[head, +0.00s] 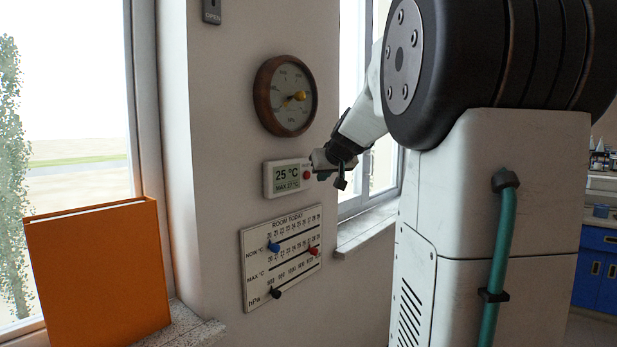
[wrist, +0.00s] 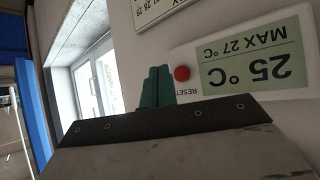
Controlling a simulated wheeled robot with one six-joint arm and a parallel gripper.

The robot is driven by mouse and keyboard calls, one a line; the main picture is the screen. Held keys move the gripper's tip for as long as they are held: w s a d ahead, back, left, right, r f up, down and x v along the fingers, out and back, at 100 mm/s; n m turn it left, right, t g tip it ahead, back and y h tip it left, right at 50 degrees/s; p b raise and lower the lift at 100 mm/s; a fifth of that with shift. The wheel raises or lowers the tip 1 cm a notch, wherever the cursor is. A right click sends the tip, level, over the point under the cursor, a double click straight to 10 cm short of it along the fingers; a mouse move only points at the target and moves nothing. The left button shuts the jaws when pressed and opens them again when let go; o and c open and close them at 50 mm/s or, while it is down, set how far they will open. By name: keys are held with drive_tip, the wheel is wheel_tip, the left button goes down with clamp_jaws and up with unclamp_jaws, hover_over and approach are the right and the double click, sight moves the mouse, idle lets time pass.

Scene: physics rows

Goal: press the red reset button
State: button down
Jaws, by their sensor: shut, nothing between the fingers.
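The red reset button (head: 306,175) sits at the right end of a white wall thermometer (head: 268,181), whose display reads 25 °C and MAX 27 °C. In the wrist view the red button (wrist: 181,73) shows upside down beside the word RESET, fully visible. My gripper (head: 319,173) is close to the right edge of the thermometer, beside the button. In the wrist view its green fingertips (wrist: 157,84) are together with nothing between them, just left of the button. I cannot tell whether the fingertips touch the wall or the device.
A round dial gauge (head: 286,95) hangs above the thermometer. A ROOM TODAY slider board (head: 284,255) with blue, red and black knobs is below it. An orange folder (head: 98,270) stands at the left window. Another window (head: 383,165) is to the right.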

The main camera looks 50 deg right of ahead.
drive_tip(key=shift+w+a, duration=0.1)
drive_tip(key=shift+w, duration=0.75)
drive_tip(key=shift+w, duration=0.1)
idle(1.4)
drive_tip(key=shift+w, duration=0.3)
drive_tip(key=shift+w, duration=0.35)
idle(0.5)
idle(0.3)
drive_tip(key=shift+s, duration=0.8)
drive_tip(key=shift+s, duration=0.1)
drive_tip(key=shift+s+d, duration=0.2)
drive_tip(key=shift+s, duration=2.2)
